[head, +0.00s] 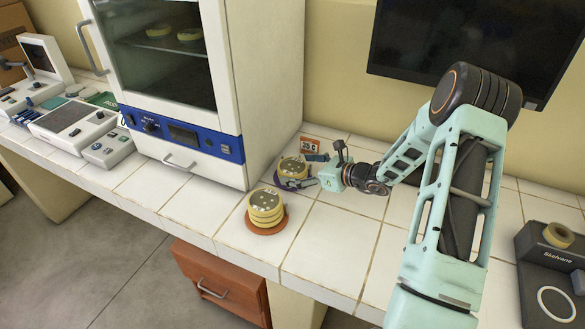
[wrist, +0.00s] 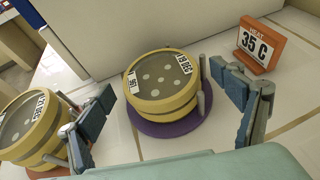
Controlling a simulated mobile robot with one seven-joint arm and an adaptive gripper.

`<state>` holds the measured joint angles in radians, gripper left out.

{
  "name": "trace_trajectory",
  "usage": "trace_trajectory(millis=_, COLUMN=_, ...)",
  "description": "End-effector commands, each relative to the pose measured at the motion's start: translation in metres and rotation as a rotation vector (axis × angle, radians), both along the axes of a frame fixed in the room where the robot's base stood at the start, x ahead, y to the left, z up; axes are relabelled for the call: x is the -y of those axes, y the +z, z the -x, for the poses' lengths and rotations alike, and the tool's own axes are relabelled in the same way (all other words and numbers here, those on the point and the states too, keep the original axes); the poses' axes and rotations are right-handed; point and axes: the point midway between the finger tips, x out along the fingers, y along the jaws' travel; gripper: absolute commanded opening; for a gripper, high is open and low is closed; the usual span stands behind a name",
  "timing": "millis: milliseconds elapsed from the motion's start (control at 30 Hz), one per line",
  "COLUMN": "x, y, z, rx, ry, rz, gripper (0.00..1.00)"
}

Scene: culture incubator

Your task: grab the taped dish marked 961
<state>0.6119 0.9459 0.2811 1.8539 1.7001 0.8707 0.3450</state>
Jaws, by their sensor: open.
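The yellow-taped dish (wrist: 160,82) with a grey spotted lid sits on a round purple pad (wrist: 172,124) in the middle of the wrist view. Its labels read 19 DEC and what looks like 961. In the head view this dish (head: 290,167) stands beside the incubator's right side. My gripper (wrist: 165,88) is open and empty, its fingertips spread to the left and right of the dish, with gaps showing. In the head view my gripper (head: 308,171) is low at the dish's right side and hides part of it.
A taped stack labelled 21 DEC (wrist: 34,122) on an orange pad stands close by my left finger; the stack (head: 265,206) is nearer the counter's front edge. An orange 35 C sign (wrist: 260,43) stands behind right. The white incubator (head: 262,90) walls the left.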

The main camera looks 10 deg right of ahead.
Motion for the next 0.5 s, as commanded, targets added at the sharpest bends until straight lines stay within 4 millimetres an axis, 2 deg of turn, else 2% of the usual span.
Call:
trace_trajectory(millis=100, x=0.0005, y=0.0001, z=0.0002, rx=0.0, ry=0.0, rz=0.0, gripper=0.85)
trace_trajectory(millis=500, x=0.0007, y=0.0003, z=0.0005, rx=0.0, ry=0.0, rz=0.0, gripper=0.41)
